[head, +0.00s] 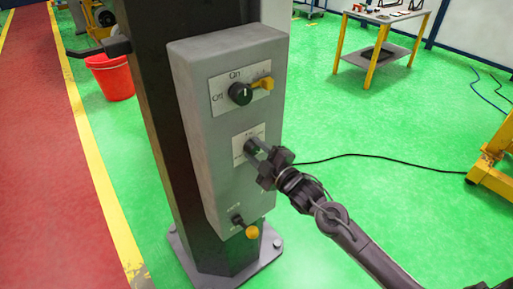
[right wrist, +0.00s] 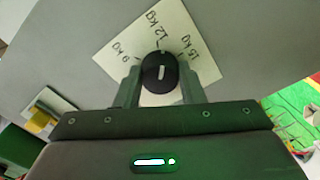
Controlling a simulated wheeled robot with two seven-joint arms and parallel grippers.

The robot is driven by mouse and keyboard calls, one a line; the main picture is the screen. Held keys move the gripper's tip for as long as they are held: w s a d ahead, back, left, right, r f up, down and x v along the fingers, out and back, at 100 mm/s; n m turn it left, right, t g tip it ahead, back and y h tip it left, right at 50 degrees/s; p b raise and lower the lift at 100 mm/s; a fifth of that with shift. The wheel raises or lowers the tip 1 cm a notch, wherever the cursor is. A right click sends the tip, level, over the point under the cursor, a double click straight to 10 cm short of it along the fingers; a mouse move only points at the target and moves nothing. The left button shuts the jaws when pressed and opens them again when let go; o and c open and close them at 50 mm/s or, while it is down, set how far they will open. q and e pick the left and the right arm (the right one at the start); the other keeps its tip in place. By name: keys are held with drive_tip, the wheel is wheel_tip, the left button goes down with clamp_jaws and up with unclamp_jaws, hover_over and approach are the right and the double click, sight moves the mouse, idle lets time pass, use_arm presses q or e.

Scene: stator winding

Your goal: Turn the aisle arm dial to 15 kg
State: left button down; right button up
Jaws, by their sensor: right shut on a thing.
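The arm dial is a round black knob (right wrist: 160,72) with a white mark, on a white plate (right wrist: 120,55) lettered 9 kg, 12 kg and 15 kg. The mark stands upright in the right wrist view, roughly in line with the 12 kg tick; 15 kg is to its right. My right gripper (right wrist: 160,85) is shut on the knob, one finger on each side. In the head view my right gripper (head: 262,155) reaches the middle plate of the grey control box (head: 210,160) and largely hides the knob. My left gripper is not in view.
Above is an On/Off switch (head: 240,93) with a yellow piece beside it. Below is a yellow-tipped lever (head: 252,232). The box is on a dark post (head: 160,130). A red bucket (head: 112,82) stands behind left.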

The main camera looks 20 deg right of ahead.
drive_tip(key=m+p, duration=0.2)
drive_tip(key=m, duration=0.2)
drive_tip(key=shift+m, duration=0.4)
drive_tip(key=shift+m+p, duration=0.95)
drive_tip(key=shift+m, duration=1.25)
drive_tip(key=shift+f, duration=0.1)
drive_tip(key=o, duration=1)
drive_tip(key=shift+b+v, duration=1.05)
drive_tip(key=shift+v, duration=2.9)
